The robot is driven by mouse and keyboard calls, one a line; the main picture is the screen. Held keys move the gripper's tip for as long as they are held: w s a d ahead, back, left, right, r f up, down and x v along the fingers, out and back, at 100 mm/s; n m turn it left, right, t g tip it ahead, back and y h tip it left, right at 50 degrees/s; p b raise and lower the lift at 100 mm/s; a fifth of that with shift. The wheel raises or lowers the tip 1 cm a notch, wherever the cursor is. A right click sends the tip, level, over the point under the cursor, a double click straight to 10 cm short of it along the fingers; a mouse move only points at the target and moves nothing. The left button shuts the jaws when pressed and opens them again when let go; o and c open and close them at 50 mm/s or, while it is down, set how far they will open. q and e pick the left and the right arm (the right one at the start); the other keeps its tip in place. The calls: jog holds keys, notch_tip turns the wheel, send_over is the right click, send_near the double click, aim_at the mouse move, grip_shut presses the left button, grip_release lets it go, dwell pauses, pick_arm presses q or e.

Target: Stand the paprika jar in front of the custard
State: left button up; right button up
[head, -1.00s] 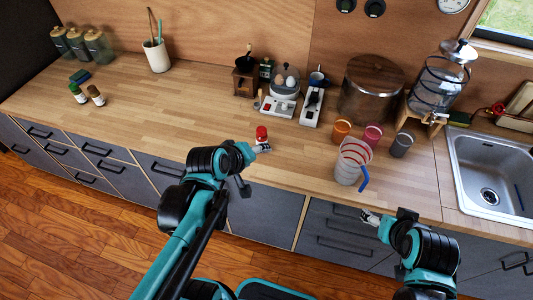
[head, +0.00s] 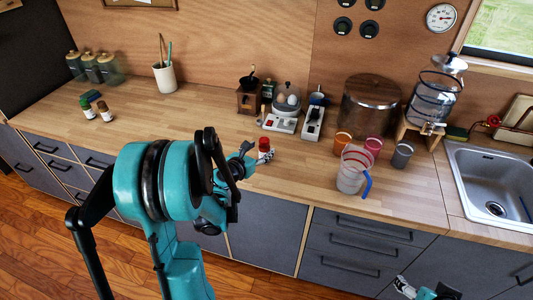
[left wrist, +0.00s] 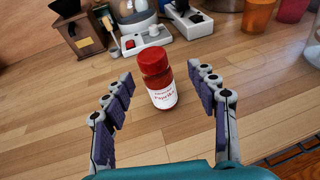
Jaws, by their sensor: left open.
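The paprika jar (head: 264,145), red with a white label, stands upright on the wooden counter. In the left wrist view the jar (left wrist: 157,80) reads "Paprika" and stands between and just beyond my open fingers, with gaps on both sides. My left gripper (head: 256,152) is open beside the jar; in its own view it shows as two spread fingers (left wrist: 165,100). My right gripper (head: 404,287) is low at the bottom right, away from the jar; its opening is unclear. Two small bottles, one green-capped (head: 88,109) and one brown-capped (head: 104,111), stand at the left; I cannot read which is the custard.
Behind the jar are a grinder (head: 250,100), an egg cooker (head: 287,101) and a white power strip (head: 313,121). Cups and a striped pitcher (head: 352,175) stand to the right, before the sink (head: 490,185). The counter left of the jar is mostly clear.

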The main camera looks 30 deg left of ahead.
aim_at(262, 146)
pick_arm(q)
jog(key=x, duration=0.1)
jog(key=b+x, duration=0.1)
jog(key=x, duration=0.3)
jog(key=shift+s+a+f+b, duration=0.1)
jog(key=shift+a+f+b, duration=0.05)
jog(key=shift+a+b, duration=0.15)
jog(key=shift+s, duration=0.1)
jog(key=shift+c, duration=0.3)
grip_shut()
